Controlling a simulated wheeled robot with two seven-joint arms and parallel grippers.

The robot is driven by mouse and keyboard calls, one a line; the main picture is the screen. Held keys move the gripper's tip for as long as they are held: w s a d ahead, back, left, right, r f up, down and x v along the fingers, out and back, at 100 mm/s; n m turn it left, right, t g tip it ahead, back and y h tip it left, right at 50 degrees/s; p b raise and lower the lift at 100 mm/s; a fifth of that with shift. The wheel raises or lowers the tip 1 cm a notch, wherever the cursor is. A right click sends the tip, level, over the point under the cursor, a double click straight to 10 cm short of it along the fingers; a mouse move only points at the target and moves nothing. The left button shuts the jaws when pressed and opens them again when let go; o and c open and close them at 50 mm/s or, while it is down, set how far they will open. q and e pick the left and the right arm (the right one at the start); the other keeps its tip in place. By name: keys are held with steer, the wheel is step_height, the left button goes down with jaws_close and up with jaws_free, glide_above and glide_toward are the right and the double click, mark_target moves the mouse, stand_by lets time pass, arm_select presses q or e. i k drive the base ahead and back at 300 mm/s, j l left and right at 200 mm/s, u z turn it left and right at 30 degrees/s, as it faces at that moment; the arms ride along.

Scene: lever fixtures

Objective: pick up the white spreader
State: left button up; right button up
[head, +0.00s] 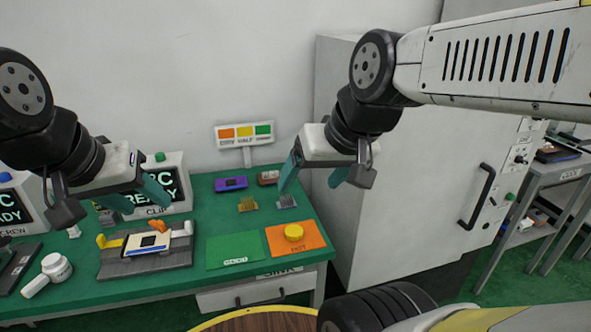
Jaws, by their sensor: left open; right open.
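On the left of the green bench, a white round-headed piece (56,267) lies beside a short white handle-like piece (36,286). They look like the white spreader, but I cannot tell whether they are one object. My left gripper (143,202) is open and empty, above and to the right of them, over the back of a grey fixture. My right gripper (313,182) is open and empty, raised over the bench's right end, far from the white pieces.
The grey fixture (145,262) has yellow and orange levers and holds a white-edged board (148,243). A green pad (234,250) and an orange HOT pad (309,240) with a yellow knob lie right of it. A grey cabinet (400,225) stands right of the bench.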

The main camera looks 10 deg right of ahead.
mark_target(74, 231)
steer(key=u, duration=1.25)
